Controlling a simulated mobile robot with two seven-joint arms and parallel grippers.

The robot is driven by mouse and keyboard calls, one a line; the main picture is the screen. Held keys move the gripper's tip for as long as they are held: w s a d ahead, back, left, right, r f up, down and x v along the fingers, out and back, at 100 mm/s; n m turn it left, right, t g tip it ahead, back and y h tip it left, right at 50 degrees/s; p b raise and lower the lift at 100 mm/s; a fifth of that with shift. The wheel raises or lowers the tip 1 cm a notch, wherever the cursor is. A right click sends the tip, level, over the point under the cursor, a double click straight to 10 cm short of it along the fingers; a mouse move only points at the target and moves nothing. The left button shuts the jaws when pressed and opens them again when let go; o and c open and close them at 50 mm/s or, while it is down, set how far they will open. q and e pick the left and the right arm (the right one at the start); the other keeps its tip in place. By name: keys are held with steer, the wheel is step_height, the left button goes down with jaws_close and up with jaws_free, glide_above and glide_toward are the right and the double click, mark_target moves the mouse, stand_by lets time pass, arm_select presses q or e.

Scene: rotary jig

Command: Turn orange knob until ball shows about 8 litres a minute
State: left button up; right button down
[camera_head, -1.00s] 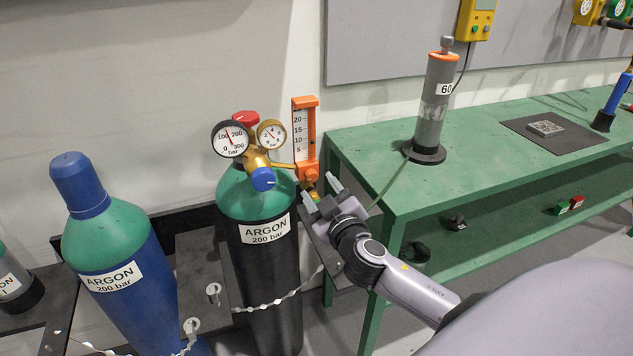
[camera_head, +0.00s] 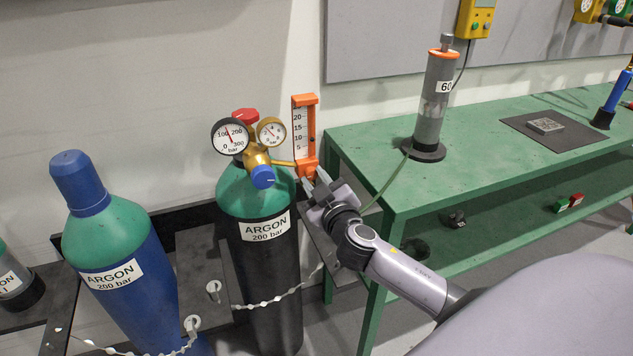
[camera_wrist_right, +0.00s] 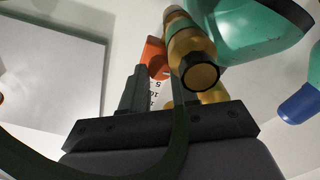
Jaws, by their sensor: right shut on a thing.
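The flowmeter (camera_head: 304,132) stands upright beside the regulator, with an orange frame and a white scale marked 5 to 20 or more. Its ball is too small to make out. My right gripper (camera_head: 314,176) is at the flowmeter's orange lower end, its jaws closed on the orange knob, which the fingers mostly hide. In the right wrist view, orange (camera_wrist_right: 153,57) shows at the fingertips, and part of the scale (camera_wrist_right: 154,96) shows upside down between the fingers. My left gripper is not in view.
The brass regulator (camera_head: 256,160) with two dials and a blue knob (camera_head: 263,177) sits on the argon cylinder (camera_head: 262,275). A brass fitting (camera_wrist_right: 198,72) is close to the fingers. The green bench (camera_head: 385,150) is to the right; a thin hose hangs beside the gripper.

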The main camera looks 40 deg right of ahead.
steer(key=shift+f+m+b, duration=0.2)
steer(key=shift+m+b, duration=0.1)
steer(key=shift+m, duration=0.1)
steer(key=shift+r+m+b, duration=0.2)
steer(key=shift+m+b, duration=0.1)
steer(key=shift+m, duration=0.4)
steer(key=c, duration=0.8)
jaws_free()
steer(key=shift+c, duration=0.2)
steer(key=v, duration=0.7)
steer(key=shift+b, duration=0.3)
steer(key=shift+s+f, duration=0.1)
steer(key=shift+s, duration=0.05)
